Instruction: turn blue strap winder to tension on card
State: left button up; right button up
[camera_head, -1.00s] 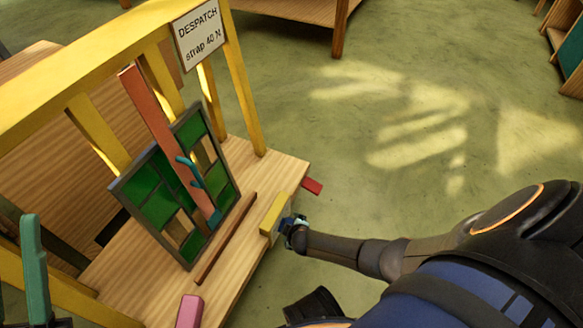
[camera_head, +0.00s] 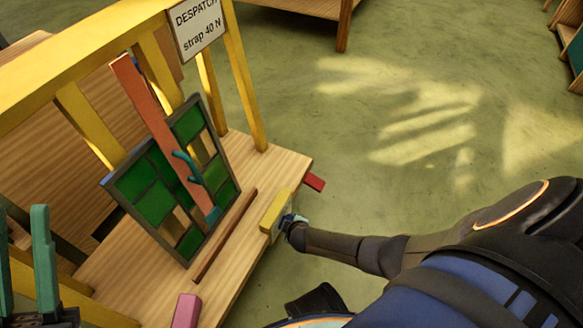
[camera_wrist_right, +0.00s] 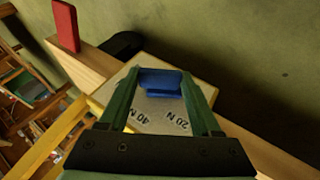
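The blue strap winder (camera_wrist_right: 161,82) sits on a pale dial plate (camera_wrist_right: 160,112) marked 40 N and 20 N, upside down in the right wrist view. My right gripper (camera_wrist_right: 160,75) has its green fingers on either side of the blue winder, apparently touching both sides. In the head view my right gripper (camera_head: 288,222) is at the bench's front edge; the winder is mostly hidden there. The card (camera_head: 197,25) reads "DESPATCH strap 40 N". A salmon strap (camera_head: 150,110) crosses the leaded panel (camera_head: 150,188). My left gripper (camera_head: 22,215) is open and empty at the lower left.
The wooden bench (camera_head: 270,160) carries a brown rail (camera_head: 225,235) before the panel and a pink block (camera_head: 186,310). A yellow block (camera_head: 273,210) and a red block (camera_head: 314,182) are at its front edge. A yellow frame (camera_head: 80,55) stands behind. The floor at right is clear.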

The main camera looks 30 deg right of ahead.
jog(key=c, duration=0.8)
jog(key=shift+w+d+r+y+p, duration=0.15)
jog(key=shift+y+p, duration=0.15)
jog(key=shift+p, duration=0.15)
jog(key=shift+g+y+p, duration=0.4)
jog(key=shift+g+p, duration=0.05)
jog(key=shift+g, duration=0.05)
jog(key=shift+d+m+g+y, duration=0.2)
jog(key=shift+m+g+y, duration=0.15)
jog(key=shift+y, duration=0.25)
jog(key=shift+w+d+m+g+y+b, duration=0.1)
jog(key=shift+m+g+y+b, duration=0.25)
jog(key=shift+y+b, duration=0.5)
jog(key=shift+g+y, duration=0.6)
jog(key=shift+y, duration=0.15)
